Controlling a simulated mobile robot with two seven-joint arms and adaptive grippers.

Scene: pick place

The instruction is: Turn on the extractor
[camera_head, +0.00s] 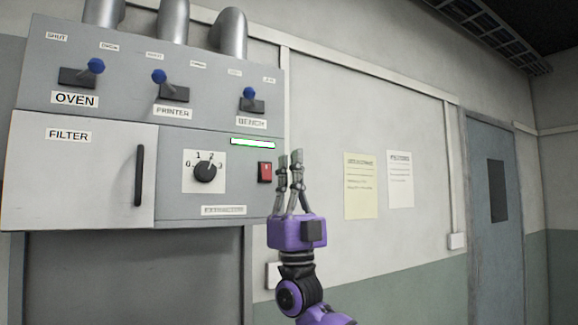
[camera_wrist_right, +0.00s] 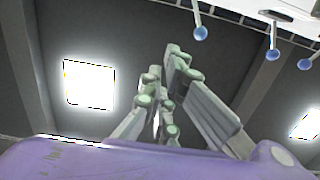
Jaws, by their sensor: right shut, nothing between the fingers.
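The extractor is a grey wall cabinet (camera_head: 175,215) at the left of the head view, with a label at its lower right that is hard to read. A red rocker switch (camera_head: 265,172) sits at the panel's right edge. A black dial (camera_head: 205,171) marked 0 to 3 is left of it. A green-white bar (camera_head: 253,143) is above the switch. My right gripper (camera_head: 290,155) points up just right of the red switch, shut and empty; whether it touches the panel cannot be told. Its fingers also show in the right wrist view (camera_wrist_right: 165,75). My left gripper is not in view.
Three blue-knobbed levers, OVEN (camera_head: 95,66), PRINTER (camera_head: 159,76) and BENCH (camera_head: 249,93), stick out above the panel. The FILTER door (camera_head: 85,180) has a black vertical handle. Two paper notices (camera_head: 361,185) hang on the wall, with a grey door (camera_head: 491,200) further right.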

